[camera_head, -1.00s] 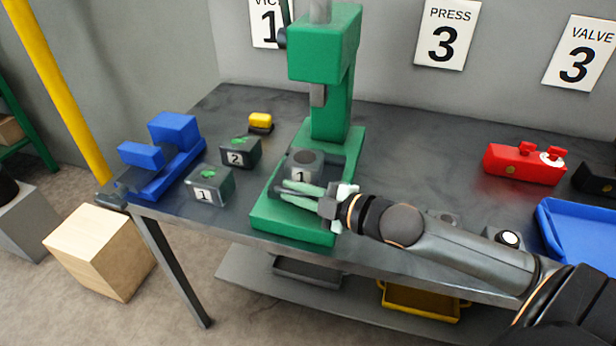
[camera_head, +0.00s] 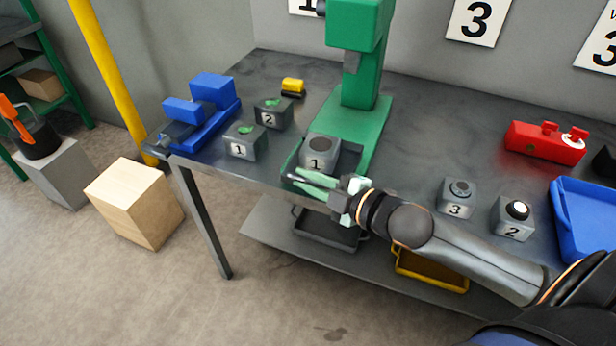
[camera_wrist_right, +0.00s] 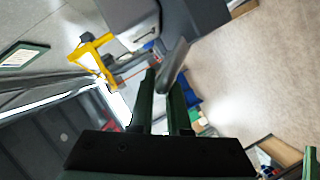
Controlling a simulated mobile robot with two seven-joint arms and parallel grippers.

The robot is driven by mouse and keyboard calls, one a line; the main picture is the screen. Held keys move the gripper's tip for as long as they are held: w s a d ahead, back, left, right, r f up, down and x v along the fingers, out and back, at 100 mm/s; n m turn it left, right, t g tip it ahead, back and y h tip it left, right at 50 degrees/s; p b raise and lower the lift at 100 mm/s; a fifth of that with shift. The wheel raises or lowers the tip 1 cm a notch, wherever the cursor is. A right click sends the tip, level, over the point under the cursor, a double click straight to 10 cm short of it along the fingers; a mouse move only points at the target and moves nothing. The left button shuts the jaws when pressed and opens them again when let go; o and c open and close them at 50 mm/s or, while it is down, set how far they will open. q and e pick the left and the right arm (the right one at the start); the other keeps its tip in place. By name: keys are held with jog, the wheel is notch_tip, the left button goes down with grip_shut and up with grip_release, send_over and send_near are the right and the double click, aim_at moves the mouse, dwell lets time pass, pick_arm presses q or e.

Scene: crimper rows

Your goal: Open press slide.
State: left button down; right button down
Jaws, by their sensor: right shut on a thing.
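The green press (camera_head: 358,80) stands on the table, its ram above the base. Its dark slide (camera_head: 333,174) sticks out at the front of the base, carrying a grey block marked 1 (camera_head: 321,154). My right gripper (camera_head: 297,175) is at the front of the slide, with its pale green fingers shut on the slide's handle, which they mostly hide. In the right wrist view, the dark fingers (camera_wrist_right: 163,85) are close around a grey bar. My left gripper is not in view.
Blocks marked 1 (camera_head: 245,141) and 2 (camera_head: 273,112) and a blue vice (camera_head: 206,112) stand left of the press. Blocks marked 3 (camera_head: 457,197) and 2 (camera_head: 513,218), a red fixture (camera_head: 545,142) and a blue tray (camera_head: 588,225) are to the right.

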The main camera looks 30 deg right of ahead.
jog(key=c, duration=0.9)
grip_release()
jog(key=shift+p+v, duration=0.35)
jog(key=shift+v, duration=5.9)
